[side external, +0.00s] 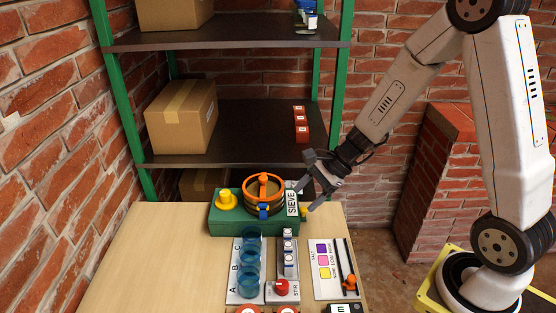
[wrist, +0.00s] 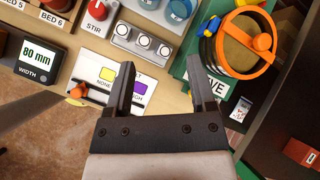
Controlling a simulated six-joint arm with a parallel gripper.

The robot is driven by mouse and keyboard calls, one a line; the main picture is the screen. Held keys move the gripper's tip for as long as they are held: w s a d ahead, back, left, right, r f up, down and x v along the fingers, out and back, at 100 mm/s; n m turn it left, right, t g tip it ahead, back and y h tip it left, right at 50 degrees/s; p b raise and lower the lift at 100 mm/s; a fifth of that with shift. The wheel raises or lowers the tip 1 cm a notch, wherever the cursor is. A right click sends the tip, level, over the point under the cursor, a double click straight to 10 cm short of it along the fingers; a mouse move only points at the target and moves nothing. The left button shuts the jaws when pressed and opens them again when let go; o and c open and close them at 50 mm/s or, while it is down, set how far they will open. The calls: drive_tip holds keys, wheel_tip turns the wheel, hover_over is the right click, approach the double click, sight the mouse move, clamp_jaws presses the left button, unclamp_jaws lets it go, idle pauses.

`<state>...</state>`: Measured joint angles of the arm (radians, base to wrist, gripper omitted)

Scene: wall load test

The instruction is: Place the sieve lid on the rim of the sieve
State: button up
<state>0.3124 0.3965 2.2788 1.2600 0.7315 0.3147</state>
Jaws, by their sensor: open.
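The sieve (side external: 251,201) is a round tan drum on a green base marked SIEVE; it also shows at the upper right of the wrist view (wrist: 231,55). An orange ring with a crossbar and a round orange-red knob, seemingly the sieve lid (wrist: 262,42), is at the drum in both views (side external: 263,177). I cannot tell whether it sits flat on the rim or is tilted. A blue piece (side external: 263,212) is at the drum's front. My gripper (side external: 306,196) is open and empty, just right of the SIEVE label. Its fingers (wrist: 160,62) show nothing between them.
A yellow knob (side external: 226,200) stands on the base's left end. Blue cups (side external: 250,262), a switch panel (side external: 287,255), a red STIR knob (side external: 281,287) and a colour card (side external: 325,262) cover the front table. A dark shelf (side external: 250,130) with a cardboard box (side external: 181,115) rises behind.

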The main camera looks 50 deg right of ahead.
drive_tip(key=s+r+n+g+h, duration=0.1)
drive_tip(key=s+n+h, duration=0.6)
drive_tip(key=n, duration=1.2)
drive_tip(key=shift+s+r+n+g, duration=0.3)
drive_tip(key=shift+s+r+n, duration=0.15)
drive_tip(key=shift+s, duration=0.6)
